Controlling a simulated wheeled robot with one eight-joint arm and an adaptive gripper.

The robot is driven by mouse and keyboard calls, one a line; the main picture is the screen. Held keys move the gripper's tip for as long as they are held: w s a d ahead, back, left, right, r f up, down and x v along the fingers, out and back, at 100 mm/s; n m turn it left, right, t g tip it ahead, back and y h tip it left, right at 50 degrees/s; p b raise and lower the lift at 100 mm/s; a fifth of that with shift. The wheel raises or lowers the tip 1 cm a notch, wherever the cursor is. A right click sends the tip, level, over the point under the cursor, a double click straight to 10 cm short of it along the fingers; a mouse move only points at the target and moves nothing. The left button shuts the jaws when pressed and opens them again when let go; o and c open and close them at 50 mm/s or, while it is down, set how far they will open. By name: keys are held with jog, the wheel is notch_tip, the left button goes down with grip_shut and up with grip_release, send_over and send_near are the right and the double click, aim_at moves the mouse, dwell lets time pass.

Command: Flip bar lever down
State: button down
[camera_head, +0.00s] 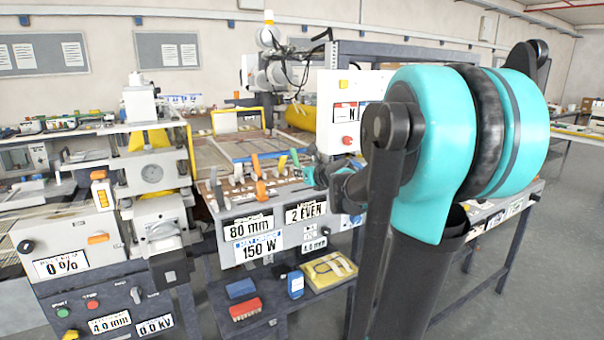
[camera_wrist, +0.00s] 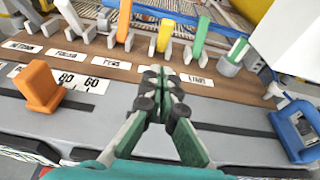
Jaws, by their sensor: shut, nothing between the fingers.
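A row of coloured levers stands on the brown strip of the control panel. I cannot read which label marks the bar lever. My gripper (camera_wrist: 162,84) is shut and empty, its fingertips in front of the strip between the yellow and second green levers, partly covering the labels there. In the head view my gripper (camera_head: 310,177) is at the panel's right end.
An orange lever (camera_wrist: 40,86) stands at the panel's front left, beside the 80 and 60 marks. A blue handle (camera_wrist: 295,130) is at the right. A white box (camera_head: 340,110) with a red button rises behind the panel. A shelf (camera_head: 285,308) is below.

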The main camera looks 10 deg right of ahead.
aim_at(283, 163)
jog(key=x, duration=0.5)
jog(key=shift+w+a+f, duration=0.1)
jog(key=shift+w, duration=0.1)
jog(key=w, duration=0.1)
jog(key=w+a+r, duration=0.1)
jog(key=shift+w+r, duration=0.25)
jog(key=shift+w, duration=0.1)
jog(key=shift+w+r, duration=0.25)
jog(key=shift+w, duration=0.1)
jog(key=shift+r, duration=0.1)
